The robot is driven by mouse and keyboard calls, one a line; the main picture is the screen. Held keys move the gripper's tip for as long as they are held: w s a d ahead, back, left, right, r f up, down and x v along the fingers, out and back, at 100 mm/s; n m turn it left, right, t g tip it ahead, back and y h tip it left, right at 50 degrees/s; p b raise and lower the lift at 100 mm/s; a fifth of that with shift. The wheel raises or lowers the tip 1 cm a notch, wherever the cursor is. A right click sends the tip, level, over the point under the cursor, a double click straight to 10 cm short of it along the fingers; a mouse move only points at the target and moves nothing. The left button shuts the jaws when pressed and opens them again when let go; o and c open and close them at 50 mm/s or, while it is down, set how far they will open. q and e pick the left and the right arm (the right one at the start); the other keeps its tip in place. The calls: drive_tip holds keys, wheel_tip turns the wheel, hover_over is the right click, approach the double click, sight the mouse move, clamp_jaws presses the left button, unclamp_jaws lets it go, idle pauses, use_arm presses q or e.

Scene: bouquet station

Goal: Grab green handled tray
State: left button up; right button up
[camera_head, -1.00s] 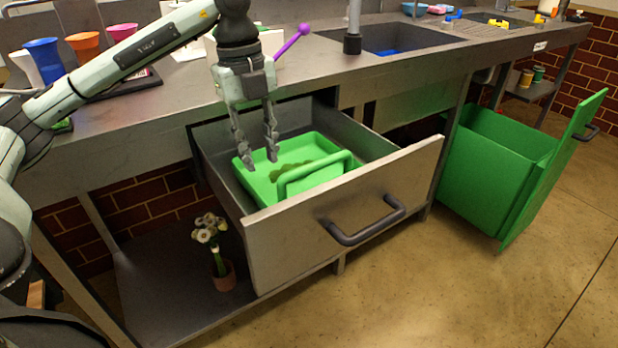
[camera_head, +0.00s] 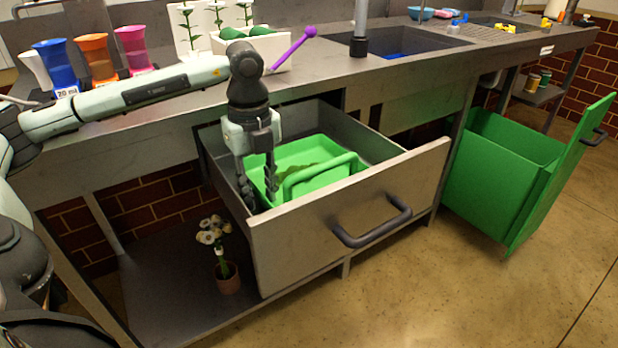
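The green handled tray (camera_head: 310,150) lies inside the open drawer (camera_head: 345,208) under the counter. Its raised handle (camera_head: 322,175) runs along the side near the drawer front. My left gripper (camera_head: 259,199) points down into the drawer, over the tray's left end. Its two fingers are apart with nothing visible between them. The fingers hide part of the tray's left side, and I cannot tell whether they touch it. My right gripper does not show.
The drawer's front panel and dark handle (camera_head: 374,226) stick out into the room. A green bin (camera_head: 505,160) stands open at the right. A potted flower (camera_head: 226,272) stands on the lower shelf. Colored cups (camera_head: 98,58) and a purple-handled tool (camera_head: 293,47) are on the counter.

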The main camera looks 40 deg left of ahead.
use_arm(q)
clamp_jaws()
drive_tip(key=shift+r, duration=0.1)
drive_tip(key=shift+r, duration=0.55)
wheel_tip(320, 180, up, 27)
drive_tip(key=p, duration=0.6)
drive_tip(key=shift+f, duration=0.2)
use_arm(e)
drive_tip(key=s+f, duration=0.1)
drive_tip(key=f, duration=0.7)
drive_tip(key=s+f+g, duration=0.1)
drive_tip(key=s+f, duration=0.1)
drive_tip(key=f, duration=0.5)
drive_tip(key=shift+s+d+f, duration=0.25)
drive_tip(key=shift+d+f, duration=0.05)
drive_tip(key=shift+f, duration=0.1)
